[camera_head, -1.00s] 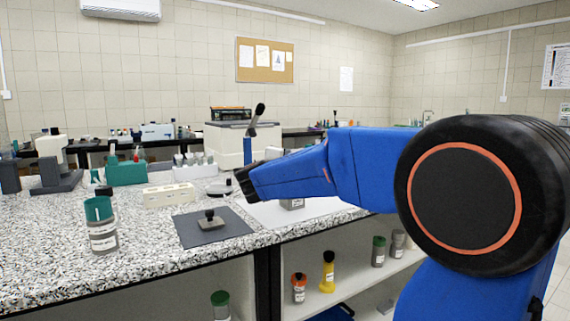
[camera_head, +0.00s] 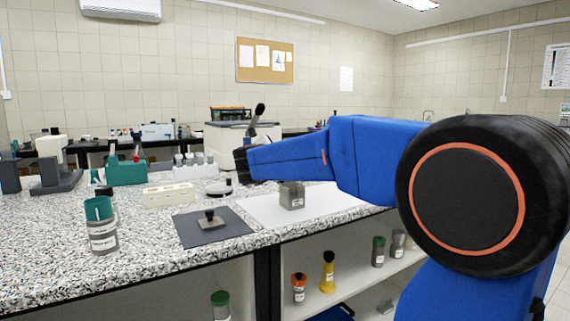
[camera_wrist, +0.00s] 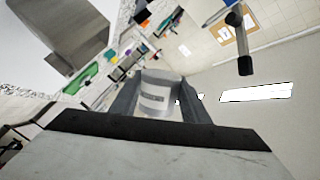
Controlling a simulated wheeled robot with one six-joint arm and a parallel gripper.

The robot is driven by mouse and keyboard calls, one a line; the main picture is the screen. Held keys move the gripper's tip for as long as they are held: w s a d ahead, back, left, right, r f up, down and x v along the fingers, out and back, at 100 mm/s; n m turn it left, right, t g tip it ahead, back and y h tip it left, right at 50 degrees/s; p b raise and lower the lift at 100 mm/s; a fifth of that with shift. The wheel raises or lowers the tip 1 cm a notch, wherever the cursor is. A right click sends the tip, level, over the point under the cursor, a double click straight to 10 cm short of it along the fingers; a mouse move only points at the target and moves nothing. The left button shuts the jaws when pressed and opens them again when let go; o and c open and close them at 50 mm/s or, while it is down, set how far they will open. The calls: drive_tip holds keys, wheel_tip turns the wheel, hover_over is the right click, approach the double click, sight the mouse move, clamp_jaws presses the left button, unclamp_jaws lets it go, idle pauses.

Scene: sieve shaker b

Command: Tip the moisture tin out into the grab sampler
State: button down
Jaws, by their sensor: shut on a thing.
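My gripper (camera_wrist: 158,98) is shut on a pale grey, labelled cylindrical tin, the moisture tin (camera_wrist: 155,92), seen between the two fingers in the wrist view. In the head view my gripper (camera_head: 243,165) is beyond the dark mat, and the tin cannot be made out there. A grey, labelled box-like vessel, apparently the grab sampler (camera_head: 291,196), stands upright on a white sheet (camera_head: 325,203), to the right of and nearer than my gripper. It also shows large at the upper left of the wrist view (camera_wrist: 62,35), apart from the tin. The tin's contents are hidden.
A dark mat (camera_head: 190,232) with a small handled block (camera_head: 210,221) lies left of the sheet. A green-lidded jar (camera_head: 102,228), a cream rack (camera_head: 169,195) and a green rack (camera_head: 126,173) stand farther left. Shelves below hold several bottles.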

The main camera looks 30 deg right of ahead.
drive_tip(key=n, duration=0.2)
drive_tip(key=r+n+g, duration=0.1)
drive_tip(key=n, duration=0.2)
drive_tip(key=shift+r, duration=0.2)
drive_tip(key=n, duration=0.2)
drive_tip(key=r+n+h, duration=0.1)
drive_tip(key=n, duration=0.1)
drive_tip(key=shift+n+g, duration=0.3)
drive_tip(key=shift+g, duration=0.1)
